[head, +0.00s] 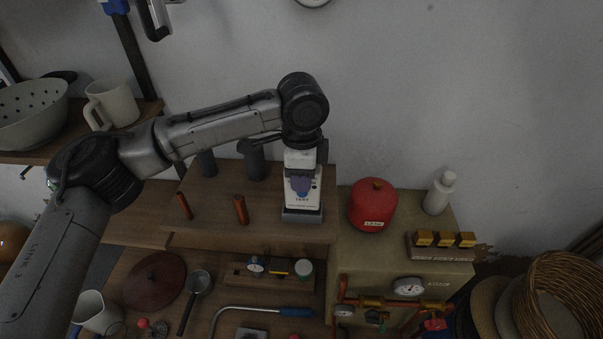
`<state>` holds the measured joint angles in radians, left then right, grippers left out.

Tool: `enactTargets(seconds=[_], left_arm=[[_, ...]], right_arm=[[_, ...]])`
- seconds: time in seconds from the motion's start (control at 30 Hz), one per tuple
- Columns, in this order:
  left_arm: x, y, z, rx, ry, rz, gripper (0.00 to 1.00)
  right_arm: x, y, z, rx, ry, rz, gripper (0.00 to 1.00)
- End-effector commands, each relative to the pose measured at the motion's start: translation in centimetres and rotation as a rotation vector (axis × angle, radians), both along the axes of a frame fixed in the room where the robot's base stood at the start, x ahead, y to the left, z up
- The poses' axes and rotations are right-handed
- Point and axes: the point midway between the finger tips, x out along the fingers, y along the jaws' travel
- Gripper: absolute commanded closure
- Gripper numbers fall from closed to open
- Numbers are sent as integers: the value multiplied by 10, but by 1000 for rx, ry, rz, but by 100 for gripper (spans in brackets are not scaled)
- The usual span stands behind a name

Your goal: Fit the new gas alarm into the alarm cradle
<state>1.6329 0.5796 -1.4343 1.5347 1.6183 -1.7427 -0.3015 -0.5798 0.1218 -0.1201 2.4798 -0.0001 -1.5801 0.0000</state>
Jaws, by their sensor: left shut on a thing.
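My left gripper (303,160) comes in from the left with its arm and points down at the back of the wooden bench. It is shut on the white gas alarm (303,201), which stands upright and has a purple-blue patch on its front. The dark grey alarm cradle (302,216) is directly under the alarm, at the shelf's front edge. The alarm's lower end appears at the cradle; I cannot tell whether it is seated. My right gripper is not in view.
A red round canister (372,205) stands close on the right, with a white bottle (440,193) beyond it. Orange-handled tools (241,210) and dark cylinders (251,160) stand to the left. Gauges and pipes (385,303) fill the front right.

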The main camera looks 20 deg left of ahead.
Motion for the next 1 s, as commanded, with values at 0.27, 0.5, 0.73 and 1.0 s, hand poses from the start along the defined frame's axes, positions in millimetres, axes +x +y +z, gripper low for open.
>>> enactTargets(seconds=[0.27, 0.5, 0.73, 1.0], left_arm=[[0, 0, 0, 1, -1, 0, 100], [0, 0, -3, 1, -1, 0, 100], [0, 0, -7, 1, -1, 0, 100], [0, 0, -12, 0, 0, 0, 100]], right_arm=[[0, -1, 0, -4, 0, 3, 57], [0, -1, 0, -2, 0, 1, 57], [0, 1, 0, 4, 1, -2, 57], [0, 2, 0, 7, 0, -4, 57]])
